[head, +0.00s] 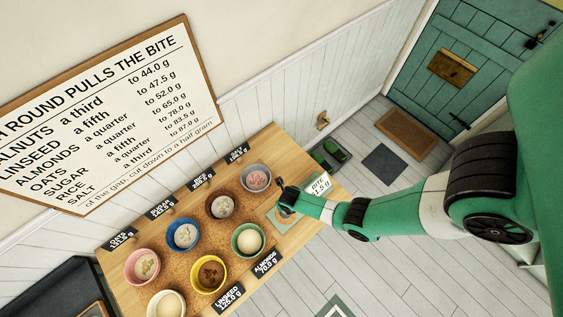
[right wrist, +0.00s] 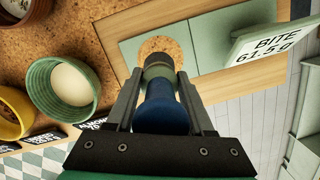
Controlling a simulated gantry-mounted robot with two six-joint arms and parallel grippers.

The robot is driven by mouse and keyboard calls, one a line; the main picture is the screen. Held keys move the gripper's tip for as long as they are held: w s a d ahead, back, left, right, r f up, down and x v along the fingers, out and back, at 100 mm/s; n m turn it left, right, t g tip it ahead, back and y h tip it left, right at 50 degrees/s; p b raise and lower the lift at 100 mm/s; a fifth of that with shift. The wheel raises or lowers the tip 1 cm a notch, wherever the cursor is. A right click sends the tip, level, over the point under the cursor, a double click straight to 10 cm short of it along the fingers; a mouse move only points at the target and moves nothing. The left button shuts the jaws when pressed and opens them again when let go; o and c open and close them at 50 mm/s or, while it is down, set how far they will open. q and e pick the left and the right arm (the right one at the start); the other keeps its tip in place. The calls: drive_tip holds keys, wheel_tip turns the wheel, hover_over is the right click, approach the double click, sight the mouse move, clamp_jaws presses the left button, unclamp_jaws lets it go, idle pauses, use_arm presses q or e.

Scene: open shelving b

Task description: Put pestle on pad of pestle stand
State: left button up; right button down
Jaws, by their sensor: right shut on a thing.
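My right gripper (right wrist: 160,76) is shut on the pestle (right wrist: 160,112), which is blue with a dark olive-green section towards its far end. I cannot tell whether the pestle touches the pad. In the head view my right gripper (head: 285,196) is over the stand (head: 272,219), at the table's right end; the pestle is hard to make out there. My left gripper is not in view.
A "BITE 61.5 g" sign (right wrist: 270,48) stands close to the right of the stand. A green bowl (right wrist: 66,90) and a yellow bowl (right wrist: 10,115) are to the left. Several more bowls and small labels, including a pinkish-grey bowl (head: 256,178), fill the wooden table.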

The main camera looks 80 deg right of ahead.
drive_tip(key=f+b, duration=0.2)
drive_tip(key=d+f+b, duration=0.1)
drive_tip(key=f+b, duration=0.1)
drive_tip(key=shift+a+f, duration=0.15)
drive_tip(key=shift+a, duration=0.1)
drive_tip(key=shift+d+r, duration=0.1)
drive_tip(key=shift+r, duration=0.1)
drive_tip(key=c, duration=0.7)
unclamp_jaws()
drive_tip(key=shift+f, duration=0.2)
drive_tip(key=o, duration=0.4)
drive_tip(key=shift+r, duration=0.1)
